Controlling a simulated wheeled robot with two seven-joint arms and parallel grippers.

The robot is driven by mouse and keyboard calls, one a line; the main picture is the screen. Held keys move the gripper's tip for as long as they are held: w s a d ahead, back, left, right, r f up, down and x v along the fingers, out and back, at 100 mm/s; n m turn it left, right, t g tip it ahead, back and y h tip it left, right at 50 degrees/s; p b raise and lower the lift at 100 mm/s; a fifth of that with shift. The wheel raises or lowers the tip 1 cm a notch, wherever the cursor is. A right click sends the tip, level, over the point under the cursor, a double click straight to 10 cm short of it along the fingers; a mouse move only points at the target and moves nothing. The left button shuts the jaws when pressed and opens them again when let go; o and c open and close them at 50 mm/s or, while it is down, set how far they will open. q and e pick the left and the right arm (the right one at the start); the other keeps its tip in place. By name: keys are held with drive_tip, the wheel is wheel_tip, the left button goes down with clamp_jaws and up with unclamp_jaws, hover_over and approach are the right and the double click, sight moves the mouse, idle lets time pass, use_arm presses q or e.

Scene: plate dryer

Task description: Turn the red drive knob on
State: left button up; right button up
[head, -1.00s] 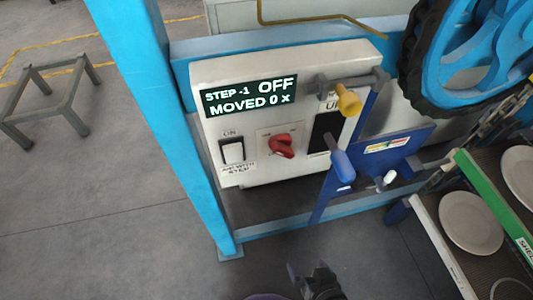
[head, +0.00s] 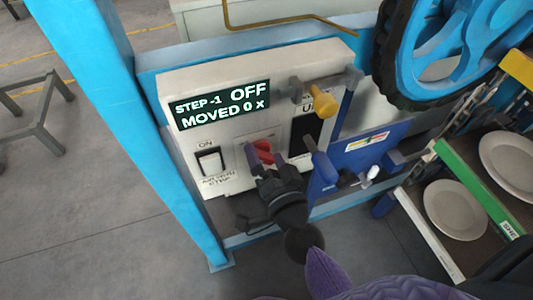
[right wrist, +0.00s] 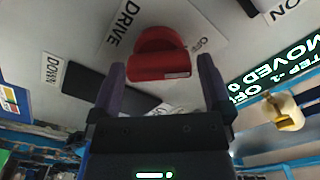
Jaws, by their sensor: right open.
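The red drive knob (head: 265,151) sits in the middle of the white control panel (head: 240,72). My right gripper (head: 262,160) is in front of it and partly hides it in the head view. In the right wrist view the red knob (right wrist: 158,55) shows beyond and between the two purple fingers of my right gripper (right wrist: 162,85), which are open. I cannot tell whether a finger touches the knob. The display (head: 220,105) reads "STEP -1 OFF MOVED 0 x". My left gripper is not in view.
A black and white rocker switch (head: 209,161) marked ON is left of the knob. A yellow-tipped handle (head: 320,105) and a blue-gripped lever (head: 325,168) stick out right of it. Further right are a blue wheel (head: 470,50) and a rack of white plates (head: 455,210).

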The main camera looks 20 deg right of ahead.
drive_tip(key=c, duration=1.1)
drive_tip(key=shift+m, duration=0.3)
drive_tip(key=m, duration=0.3)
drive_tip(key=shift+f+m, duration=0.1)
drive_tip(key=shift+m, duration=0.3)
drive_tip(key=m, duration=0.4)
drive_tip(key=shift+f+m, duration=0.2)
drive_tip(key=shift+m, duration=0.1)
drive_tip(key=m, duration=0.4)
drive_tip(key=shift+f, duration=0.1)
drive_tip(key=shift+f+m+b, duration=0.15)
drive_tip(key=shift+m+b, duration=0.2)
drive_tip(key=shift+m, duration=2.05)
